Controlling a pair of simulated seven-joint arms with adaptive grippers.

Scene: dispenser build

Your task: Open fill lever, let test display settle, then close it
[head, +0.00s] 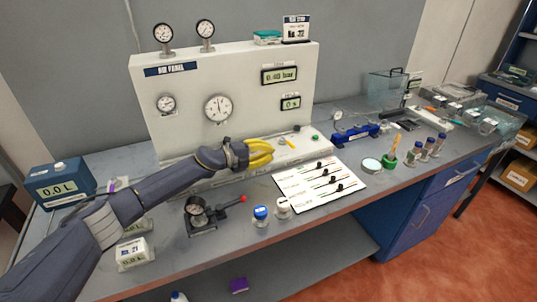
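The white rig panel (240,75) stands on the bench, with a round gauge (217,108) and a display (279,75) that seems to read 0.40 bar. A smaller display (290,103) below it seems to read 0 s. A small yellow lever-like part (291,143) sits on the panel's base ledge; I cannot tell for sure that it is the fill lever. My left gripper (271,152), with yellow fingers, is over the ledge, just left of this part and seemingly apart from it. Its fingers come near each other at the tips; nothing is visibly held. My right gripper is out of view.
A gauge block with a red-knobbed lever (243,199) stands in front of the panel, near two small jars (261,213). A white slider board (320,184) lies to their right. A blue box reading 0.0 L (61,186) stands at left. Vials (428,149) stand at right.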

